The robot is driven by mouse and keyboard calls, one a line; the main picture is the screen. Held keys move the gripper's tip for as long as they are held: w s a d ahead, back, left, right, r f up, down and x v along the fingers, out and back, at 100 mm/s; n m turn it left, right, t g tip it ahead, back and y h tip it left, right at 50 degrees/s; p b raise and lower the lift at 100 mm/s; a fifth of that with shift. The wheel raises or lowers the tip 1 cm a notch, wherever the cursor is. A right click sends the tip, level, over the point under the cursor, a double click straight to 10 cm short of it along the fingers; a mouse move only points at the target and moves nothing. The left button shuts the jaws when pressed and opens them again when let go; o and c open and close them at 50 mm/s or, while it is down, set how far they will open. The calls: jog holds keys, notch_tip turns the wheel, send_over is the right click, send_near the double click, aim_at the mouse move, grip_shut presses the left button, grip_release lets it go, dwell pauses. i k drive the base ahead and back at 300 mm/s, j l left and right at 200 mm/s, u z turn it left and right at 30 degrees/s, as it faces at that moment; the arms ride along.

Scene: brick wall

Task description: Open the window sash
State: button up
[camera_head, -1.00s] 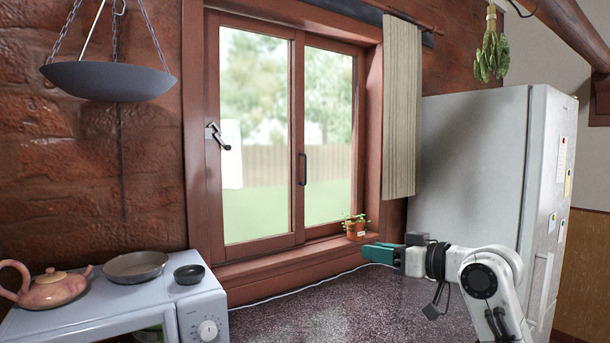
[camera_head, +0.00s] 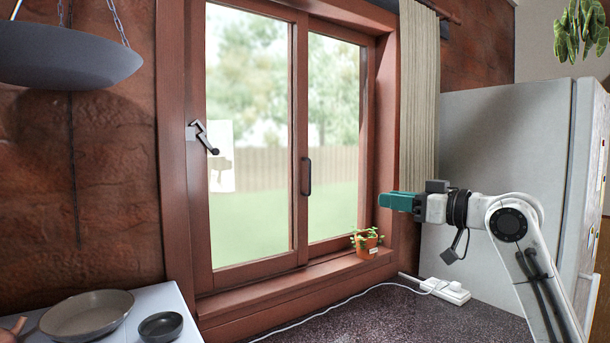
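The window has a red-brown wooden frame with two glass panes. The left sash (camera_head: 299,140) carries a metal latch with a black knob (camera_head: 204,138) on its left stile. A dark vertical pull handle (camera_head: 307,176) sits at the middle upright between the panes. The two panes look side by side, with no visible gap. My gripper (camera_head: 386,201) has green fingers and points left, in front of the window's right jamb. It appears apart from the handle and latch, with nothing visible in it. I cannot tell how far its fingers are parted.
A small potted plant (camera_head: 367,243) stands on the sill below my gripper. A white power strip (camera_head: 444,290) with a cable lies on the dark counter (camera_head: 380,318). A curtain (camera_head: 419,100) and fridge (camera_head: 500,160) stand right. A pan (camera_head: 88,314) and bowl (camera_head: 161,327) are at lower left.

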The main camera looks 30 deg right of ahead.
aim_at(205, 280)
jog(key=i+l, duration=0.2)
jog(key=i, duration=0.2)
jog(key=i+l, duration=0.2)
jog(key=i, duration=0.2)
jog(key=i+l, duration=0.2)
jog(key=i, duration=0.2)
